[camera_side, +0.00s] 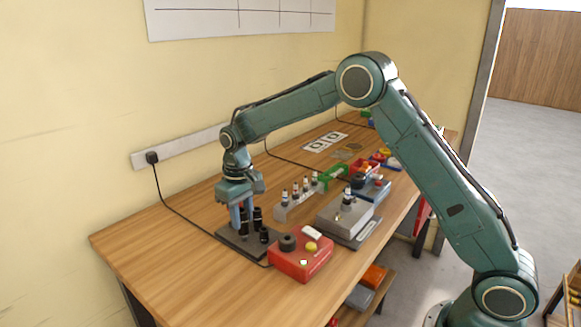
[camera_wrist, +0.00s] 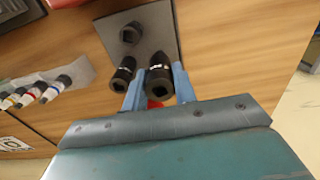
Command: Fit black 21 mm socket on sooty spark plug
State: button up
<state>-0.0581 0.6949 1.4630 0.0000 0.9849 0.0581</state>
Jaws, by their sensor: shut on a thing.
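My gripper (camera_wrist: 158,88) is shut on a black socket (camera_wrist: 160,72), with one blue finger on each side of it. In the side view, my gripper (camera_side: 242,222) points down over the dark plate (camera_side: 228,238) at the bench's left. A second black socket (camera_wrist: 123,72) stands just outside one finger. A third, shorter one (camera_wrist: 130,33) stands farther off on the plate. Size marks cannot be read. Several spark plugs (camera_side: 295,189) stand in a pale rail, and another plug (camera_side: 347,195) stands on a grey block. I cannot tell which plug is sooty.
A red box (camera_side: 300,262) with a black knob and a yellow button stands close to the plate. The grey block (camera_side: 340,216) is right of the rail (camera_side: 285,213). A green item (camera_side: 333,177) and small coloured parts lie farther back. Bare wood lies at front left.

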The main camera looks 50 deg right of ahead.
notch_tip(320, 180, up, 19)
jog(key=m, duration=0.3)
send_over(347, 197)
notch_tip(347, 197, down, 3)
jog(key=shift+w+d+f, duration=0.1)
jog(key=shift+d+f, duration=0.25)
jog(key=shift+f, duration=0.05)
dwell(0.3)
jog(key=shift+f, duration=2.55)
jog(key=shift+f, duration=2.6)
